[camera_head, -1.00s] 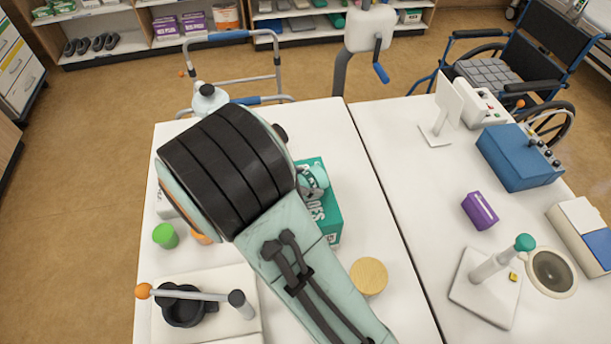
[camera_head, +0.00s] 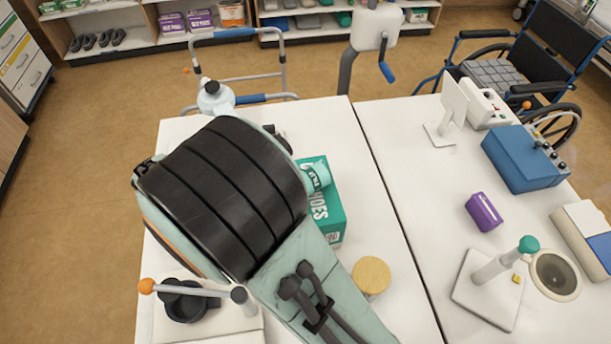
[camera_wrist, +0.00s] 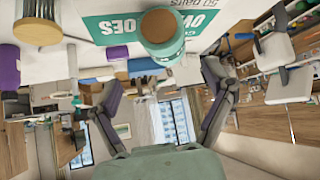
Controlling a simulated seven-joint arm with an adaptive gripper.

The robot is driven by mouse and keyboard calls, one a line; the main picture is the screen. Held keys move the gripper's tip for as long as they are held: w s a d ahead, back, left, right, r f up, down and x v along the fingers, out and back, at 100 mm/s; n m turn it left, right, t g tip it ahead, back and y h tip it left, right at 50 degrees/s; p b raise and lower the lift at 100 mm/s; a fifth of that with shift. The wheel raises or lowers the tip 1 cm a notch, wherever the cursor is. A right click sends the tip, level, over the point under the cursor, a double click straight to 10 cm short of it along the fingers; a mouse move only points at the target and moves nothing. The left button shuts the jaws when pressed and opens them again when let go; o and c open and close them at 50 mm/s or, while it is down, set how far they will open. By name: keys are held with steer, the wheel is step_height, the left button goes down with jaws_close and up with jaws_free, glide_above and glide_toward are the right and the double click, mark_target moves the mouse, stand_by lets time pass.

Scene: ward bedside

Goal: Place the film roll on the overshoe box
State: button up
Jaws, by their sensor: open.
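The film roll (camera_head: 319,176) is a teal cylinder that rests on the overshoe box (camera_head: 333,222), a green box with white lettering. My arm hides part of both in the head view. In the wrist view the roll (camera_wrist: 163,36) shows its brown end, with the lettered box (camera_wrist: 110,27) behind it. My gripper (camera_wrist: 162,74) is open, with its two fingers spread wide and nothing between them. The roll is beyond the fingertips and apart from them.
A round wooden-topped thing (camera_head: 371,275) stands right of my arm. A black cup-like part on a white base (camera_head: 188,301) stands front left. A purple box (camera_head: 484,212) and a blue device (camera_head: 524,158) stand on the right table.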

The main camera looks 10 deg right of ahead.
steer(key=v, duration=0.5)
steer(key=s+d+r+n+g+y, duration=0.1)
steer(key=s+d+n+g+y, duration=0.25)
steer(key=s+d+n, duration=0.3)
steer(key=s+d+n+y, duration=0.1)
steer(key=s+n+y, duration=0.4)
steer(key=s, duration=0.8)
steer(key=n, duration=0.3)
steer(key=shift+s, duration=0.25)
steer(key=shift+f+y, duration=0.1)
steer(key=shift+y, duration=0.15)
steer(key=o, duration=0.3)
steer(key=shift+o, duration=0.2)
